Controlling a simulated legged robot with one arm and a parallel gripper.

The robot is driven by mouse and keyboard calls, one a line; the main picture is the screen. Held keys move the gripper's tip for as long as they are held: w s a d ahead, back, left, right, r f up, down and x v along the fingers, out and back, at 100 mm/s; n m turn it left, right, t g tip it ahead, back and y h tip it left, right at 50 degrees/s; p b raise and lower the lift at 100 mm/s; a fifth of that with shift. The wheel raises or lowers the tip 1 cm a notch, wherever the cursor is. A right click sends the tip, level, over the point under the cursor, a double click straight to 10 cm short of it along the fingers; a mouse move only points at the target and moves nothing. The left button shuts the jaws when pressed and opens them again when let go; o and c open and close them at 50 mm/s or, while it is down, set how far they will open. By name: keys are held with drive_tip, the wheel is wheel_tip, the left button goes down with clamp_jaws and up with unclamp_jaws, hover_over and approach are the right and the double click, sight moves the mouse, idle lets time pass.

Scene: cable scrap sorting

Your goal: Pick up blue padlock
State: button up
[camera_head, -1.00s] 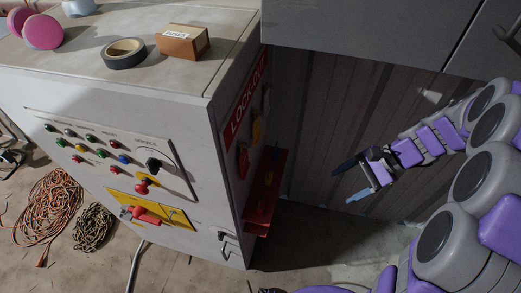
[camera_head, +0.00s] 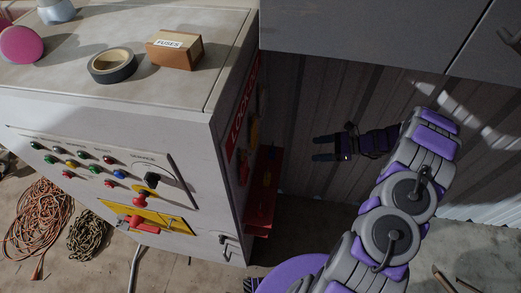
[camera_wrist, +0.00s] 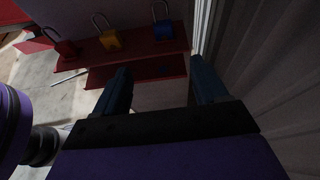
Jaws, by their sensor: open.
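The blue padlock (camera_wrist: 163,30) shows at the top of the wrist view, at the right end of a row on a red rack (camera_wrist: 88,52). Its shackle points up. A yellow padlock (camera_wrist: 111,40) and a red padlock (camera_wrist: 65,48) sit to its left. My gripper (camera_wrist: 160,72) is open and empty, its two dark fingers spread below the blue padlock in the picture, apart from it. In the head view my gripper (camera_head: 316,148) points left toward the cabinet's lockout side. I cannot make out the blue padlock there.
The grey cabinet (camera_head: 105,170) bears a red lockout board (camera_head: 241,125) and a red shelf (camera_head: 262,215) on its shaded side. A corrugated wall (camera_head: 300,110) stands behind my gripper. Tape (camera_head: 112,66) and a fuses box (camera_head: 175,50) lie on top.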

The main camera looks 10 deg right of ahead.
sight(276, 155)
drive_tip(key=b+x, duration=0.1)
drive_tip(key=x, duration=0.4)
drive_tip(key=b+x, duration=0.1)
drive_tip(key=x, duration=0.5)
drive_tip(key=b+x, duration=0.1)
drive_tip(key=x, duration=0.5)
drive_tip(key=shift+w+d+f, duration=0.15)
drive_tip(key=shift+w+f, duration=0.1)
drive_tip(key=shift+f, duration=0.1)
drive_tip(key=shift+a, duration=0.3)
drive_tip(key=shift+c, duration=0.3)
drive_tip(key=shift+d, duration=0.1)
drive_tip(key=c, duration=1.1)
